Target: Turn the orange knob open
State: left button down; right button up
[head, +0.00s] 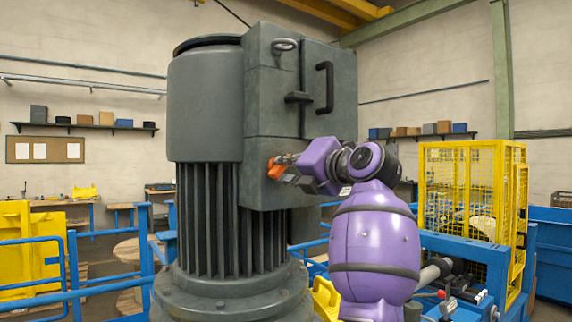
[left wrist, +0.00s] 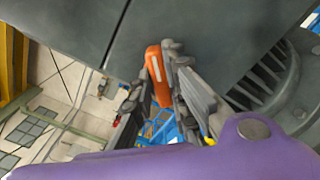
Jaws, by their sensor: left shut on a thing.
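The orange knob (head: 273,170) sits on the lower front face of a dark grey housing (head: 270,120) on the big motor. In the left wrist view the knob (left wrist: 155,66) is an orange bar with a white line on it. My left gripper (head: 285,162) is at the knob, with its purple arm behind it. In the left wrist view its fingers (left wrist: 160,80) stand on either side of the knob, shut on it. The fingers hide part of the knob. My right gripper is in neither view.
The housing has a dark door with a bar handle (head: 325,87) and a latch (head: 298,97) above the knob. A ring (head: 284,44) is near its top. Blue railings (head: 110,285) stand at left, and a yellow cage (head: 460,190) at right.

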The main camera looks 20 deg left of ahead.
pick_arm(q)
jog(key=shift+f+m, duration=0.1)
jog(key=shift+m, duration=4.2)
jog(key=c, duration=1.7)
grip_release()
jog(key=shift+d, duration=0.1)
jog(key=v, duration=1.2)
